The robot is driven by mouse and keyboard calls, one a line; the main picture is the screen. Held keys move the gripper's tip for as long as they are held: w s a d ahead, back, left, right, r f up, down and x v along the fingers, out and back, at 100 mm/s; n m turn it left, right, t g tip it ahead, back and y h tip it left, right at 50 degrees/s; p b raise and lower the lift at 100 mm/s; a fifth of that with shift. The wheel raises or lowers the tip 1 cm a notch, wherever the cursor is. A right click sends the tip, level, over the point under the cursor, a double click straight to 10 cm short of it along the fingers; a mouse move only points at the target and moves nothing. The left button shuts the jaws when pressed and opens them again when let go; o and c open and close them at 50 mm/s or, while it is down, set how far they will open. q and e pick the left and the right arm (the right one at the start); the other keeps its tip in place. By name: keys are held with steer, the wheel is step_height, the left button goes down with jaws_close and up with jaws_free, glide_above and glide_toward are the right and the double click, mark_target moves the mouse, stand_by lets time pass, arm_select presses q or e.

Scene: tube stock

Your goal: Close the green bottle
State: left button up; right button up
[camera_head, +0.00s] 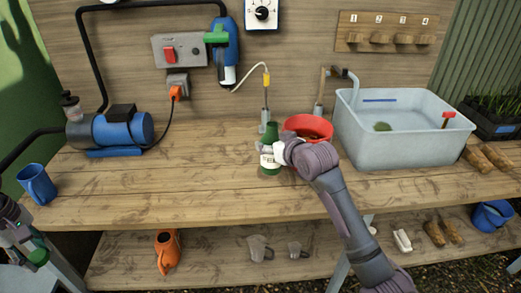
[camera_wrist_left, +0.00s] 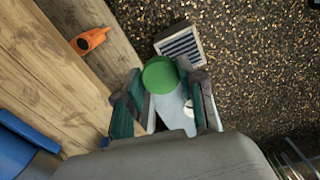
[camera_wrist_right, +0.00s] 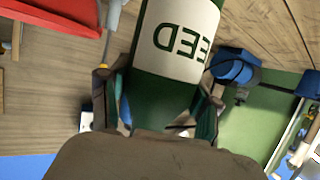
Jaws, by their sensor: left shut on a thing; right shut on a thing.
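The green bottle (camera_head: 271,132) with a white label stands upright on or just above the worktop, near its middle. My right gripper (camera_head: 277,152) is shut on it from the right. In the right wrist view the bottle (camera_wrist_right: 180,60) fills the space between the fingers, its label reading "EED" upside down; its mouth is out of that view. My left gripper (camera_head: 30,248) is at the far left, off the table's front edge, far from the bottle. It is shut on a round green cap (camera_head: 39,257), which also shows between the fingers in the left wrist view (camera_wrist_left: 160,75).
A red bowl (camera_head: 309,127) stands right behind the bottle, beside a grey sink tub (camera_head: 400,140). A blue mug (camera_head: 36,184) stands at the left edge, a blue pump (camera_head: 125,130) behind it.

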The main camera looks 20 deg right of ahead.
mark_target(270, 156)
arm_select(q)
steer(key=shift+f, duration=0.2)
arm_select(e)
steer(key=shift+s+d+r, duration=0.25)
steer(key=shift+d+r, duration=0.2)
steer(key=shift+d, duration=0.25)
steer(key=shift+s+d+r, duration=0.2)
steer(key=shift+d+r, duration=0.25)
steer(key=shift+d, duration=0.2)
steer(key=shift+s+d+r, duration=0.25)
steer(key=shift+d+r, duration=0.2)
steer(key=shift+d, duration=0.25)
steer(key=o, duration=0.9)
steer(key=shift+c, duration=0.2)
jaws_close()
steer(key=shift+s, duration=0.1)
